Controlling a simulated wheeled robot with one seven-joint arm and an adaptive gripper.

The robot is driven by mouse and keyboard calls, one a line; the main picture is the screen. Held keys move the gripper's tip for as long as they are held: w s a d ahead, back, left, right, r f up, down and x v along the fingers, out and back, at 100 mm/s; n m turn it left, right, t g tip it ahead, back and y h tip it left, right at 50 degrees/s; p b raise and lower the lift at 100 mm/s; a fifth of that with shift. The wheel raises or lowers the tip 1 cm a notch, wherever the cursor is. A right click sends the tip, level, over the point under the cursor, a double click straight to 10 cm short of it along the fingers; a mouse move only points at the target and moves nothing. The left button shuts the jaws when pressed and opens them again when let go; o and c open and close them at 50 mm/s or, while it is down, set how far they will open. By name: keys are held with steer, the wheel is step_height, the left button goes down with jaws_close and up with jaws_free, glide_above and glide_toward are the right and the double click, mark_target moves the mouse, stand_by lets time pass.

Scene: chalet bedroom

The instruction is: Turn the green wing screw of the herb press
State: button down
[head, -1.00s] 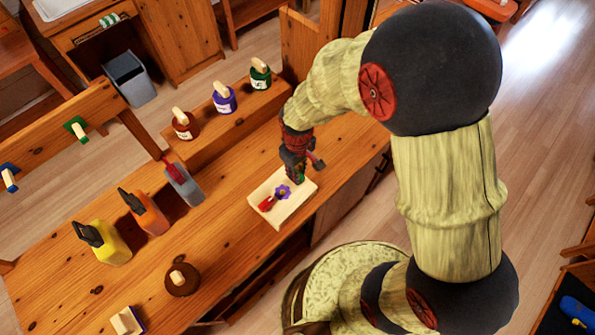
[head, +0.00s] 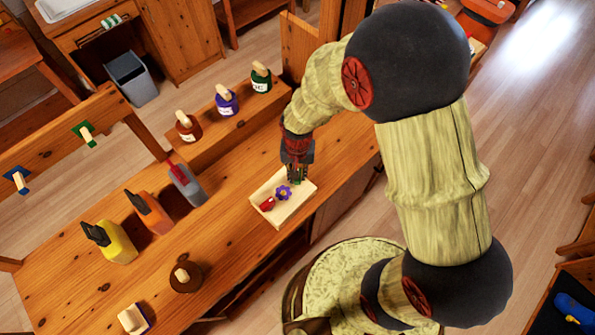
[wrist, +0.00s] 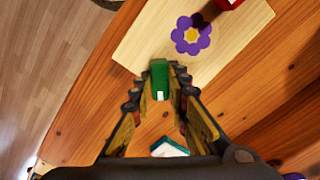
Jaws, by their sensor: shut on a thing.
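The herb press is a pale wooden block (head: 272,215) on the brown wooden bench, with a purple flower-shaped knob (head: 284,192) and a red knob (head: 267,204) on it. In the wrist view the pale block (wrist: 140,42), the purple flower with its yellow centre (wrist: 191,35) and part of the red knob (wrist: 228,3) show at the top. The green wing screw (wrist: 160,74) is at the block's near edge in that view, between my fingertips. My gripper (head: 297,179) points down over the block's far right corner and is shut on the green wing screw. The fingers mostly hide the screw in the head view.
Brown, purple and green jars (head: 227,100) stand on a raised ledge behind. Yellow, orange and grey jugs (head: 151,215) stand at left. A round brown piece (head: 186,278) and a small pale block (head: 133,319) lie at the front left. The bench around the press is clear.

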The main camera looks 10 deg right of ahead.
steer(key=m+p, duration=0.1)
steer(key=m, duration=0.2)
steer(key=shift+m, duration=1.9)
steer(key=shift+p, duration=0.3)
steer(key=c, duration=1.7)
jaws_free()
steer(key=shift+r, duration=0.1)
step_height(320, 180, up, 12)
steer(key=shift+f, duration=0.1)
